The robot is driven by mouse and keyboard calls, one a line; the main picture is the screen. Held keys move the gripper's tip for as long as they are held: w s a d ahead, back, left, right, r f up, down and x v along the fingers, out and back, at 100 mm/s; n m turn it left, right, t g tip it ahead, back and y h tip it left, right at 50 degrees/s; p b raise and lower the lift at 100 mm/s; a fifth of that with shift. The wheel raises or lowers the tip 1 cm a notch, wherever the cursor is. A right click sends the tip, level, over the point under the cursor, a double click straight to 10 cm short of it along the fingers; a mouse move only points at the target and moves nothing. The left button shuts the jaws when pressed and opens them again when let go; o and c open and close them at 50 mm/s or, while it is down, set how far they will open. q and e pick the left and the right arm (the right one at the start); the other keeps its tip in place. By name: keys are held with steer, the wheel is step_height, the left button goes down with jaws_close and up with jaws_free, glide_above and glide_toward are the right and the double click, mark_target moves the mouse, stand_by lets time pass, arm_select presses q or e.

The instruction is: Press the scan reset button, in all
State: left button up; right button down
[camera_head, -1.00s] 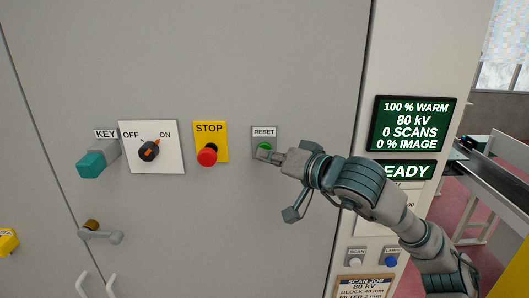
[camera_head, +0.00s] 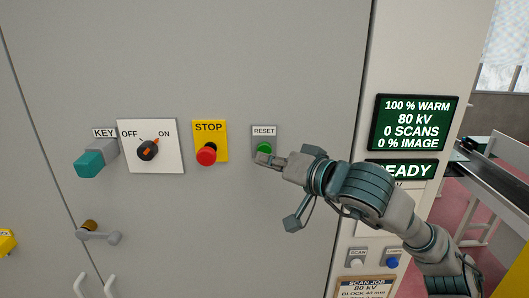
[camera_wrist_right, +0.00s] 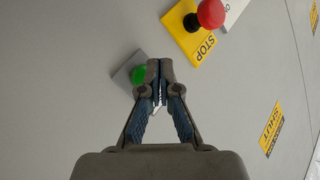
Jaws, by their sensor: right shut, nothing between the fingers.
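The green reset button (camera_head: 264,148) sits on a small grey plate under a RESET label (camera_head: 264,131) on the grey cabinet front. In the right wrist view the green button (camera_wrist_right: 138,75) shows just left of my fingertips. My right gripper (camera_head: 263,159) is shut and empty, its tips just below the button in the head view. In the right wrist view the gripper (camera_wrist_right: 158,70) has its fingertips together. I cannot tell whether the tips touch the plate. My left gripper is not in view.
Left of the button are a red stop button (camera_head: 207,155) on a yellow plate, an OFF/ON switch (camera_head: 148,150) and a teal key (camera_head: 90,164). A green-lit display (camera_head: 415,122) reads 0 scans and ready. Scan (camera_head: 357,257) and lamps (camera_head: 392,263) buttons sit lower right.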

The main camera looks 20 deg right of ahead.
steer(key=shift+s+a+b, duration=0.2)
steer(key=shift+s, duration=0.55)
steer(key=shift+s+a+b, duration=0.2)
steer(key=shift+s+a, duration=0.05)
steer(key=shift+s, duration=0.5)
steer(key=shift+s+a+b, duration=0.2)
steer(key=shift+s, duration=0.55)
